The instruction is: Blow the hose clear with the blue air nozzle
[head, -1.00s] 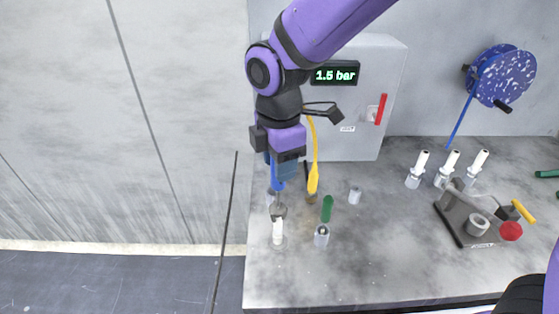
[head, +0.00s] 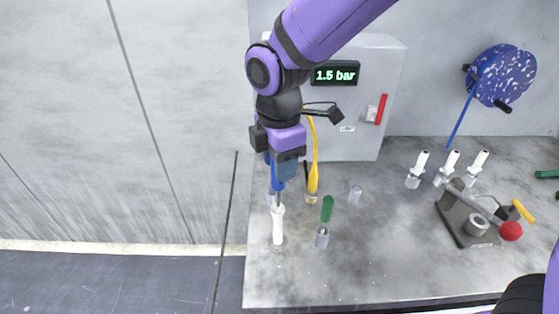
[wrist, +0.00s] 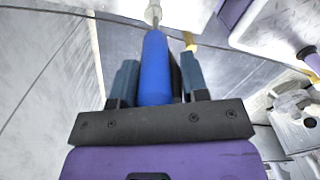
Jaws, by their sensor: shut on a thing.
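My gripper (head: 284,174) hangs over the left part of the grey bench and is shut on the blue air nozzle (head: 277,183). The nozzle points down in the head view. In the wrist view my gripper's fingers (wrist: 158,78) flank the blue nozzle body (wrist: 155,65). A white upright piece (head: 278,226), perhaps the hose end, stands on the bench just below the nozzle. The nozzle's thin tip meets or nearly meets its top; I cannot tell whether it is inside. A pale piece at the tip also shows in the wrist view (wrist: 153,14).
A yellow nozzle (head: 313,181), a green piece (head: 327,208) and metal cylinders (head: 322,237) stand close to the right. White-topped fittings (head: 448,168) and a clamp fixture (head: 470,218) are farther right. A cabinet's display (head: 335,74) reads 1.5 bar.

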